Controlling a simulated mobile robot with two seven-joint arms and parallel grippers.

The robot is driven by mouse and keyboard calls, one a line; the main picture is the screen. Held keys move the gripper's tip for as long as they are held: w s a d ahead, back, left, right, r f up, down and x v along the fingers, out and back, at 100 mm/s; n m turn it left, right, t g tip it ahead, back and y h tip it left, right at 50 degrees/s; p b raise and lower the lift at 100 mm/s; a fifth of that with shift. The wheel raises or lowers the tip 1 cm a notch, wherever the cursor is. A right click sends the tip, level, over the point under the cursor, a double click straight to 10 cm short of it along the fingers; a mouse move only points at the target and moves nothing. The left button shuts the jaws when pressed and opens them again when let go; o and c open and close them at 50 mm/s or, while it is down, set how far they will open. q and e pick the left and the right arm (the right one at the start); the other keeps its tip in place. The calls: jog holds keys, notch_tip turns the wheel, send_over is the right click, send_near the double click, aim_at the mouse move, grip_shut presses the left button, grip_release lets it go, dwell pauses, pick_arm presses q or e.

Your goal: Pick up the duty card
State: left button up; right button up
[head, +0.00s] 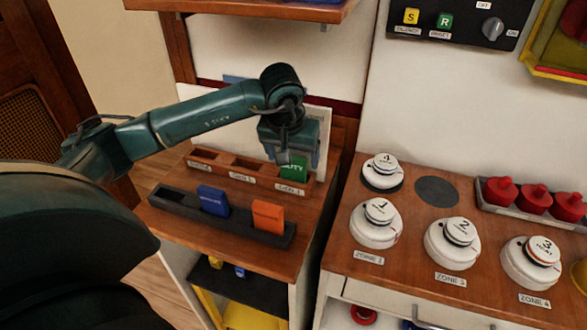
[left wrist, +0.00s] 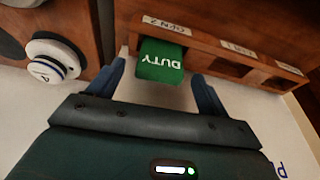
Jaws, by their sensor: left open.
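The duty card (head: 295,169) is green with white "DUTY" lettering. It stands in the right-end slot of the wooden card rack (head: 240,176) on the left cabinet top. In the left wrist view the card (left wrist: 161,61) shows upside down against the rack's label strip (left wrist: 215,47). My left gripper (head: 291,150) is open above the card in the head view. In the left wrist view its two fingers (left wrist: 158,80) are on either side of the card, with a gap visible at each side. The card's lower part is hidden in the slot. My right gripper is not in view.
A dark tray (head: 180,201) in front of the rack holds a blue card (head: 213,200) and an orange card (head: 268,216). A pale panel stands behind the rack. White numbered detectors (head: 453,243) stand on the right counter. A shelf (head: 250,8) overhangs at the top.

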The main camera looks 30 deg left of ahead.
pick_arm(q)
jog(key=shift+w+f, duration=0.15)
jog(key=shift+f, duration=0.3)
jog(key=c, duration=1.1)
